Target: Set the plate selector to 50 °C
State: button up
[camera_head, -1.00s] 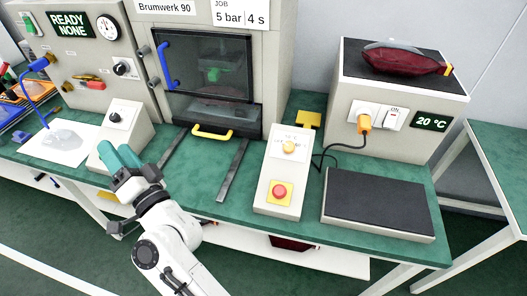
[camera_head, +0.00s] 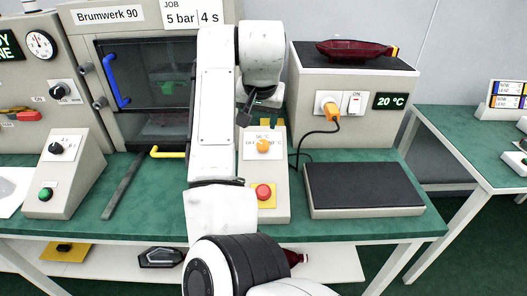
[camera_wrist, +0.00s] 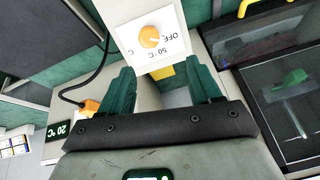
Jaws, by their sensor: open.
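The plate selector is an orange knob (camera_head: 263,146) on a white label on the sloped face of a grey control box (camera_head: 283,205). The label shows "OFF", "50 °C" and a further, partly legible mark. The knob also shows near the top of the wrist view (camera_wrist: 150,37), upside down; I cannot tell its exact pointing. My gripper (camera_wrist: 162,84) is open and empty, its teal fingers apart, with the knob beyond them. In the head view my arm hides most of the gripper above the box. The plate display (camera_head: 390,101) reads 20 °C.
A red button (camera_head: 263,192) on a yellow square sits below the knob. A dark flat plate (camera_head: 363,187) lies to the right. An orange plug (camera_head: 331,110) and black cable run beside the box. The Brumwerk 90 press, with a blue handle (camera_head: 111,75), stands behind left.

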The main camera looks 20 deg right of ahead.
aim_at(263, 144)
jog(key=shift+g, duration=0.3)
jog(key=x, duration=0.7)
jog(key=s+d+x, duration=0.1)
jog(key=x, duration=0.2)
jog(key=shift+w+f, duration=0.1)
jog(key=shift+f, duration=0.25)
jog(key=shift+c, duration=0.3)
jog(key=c, duration=1)
jog(key=shift+m, duration=0.3)
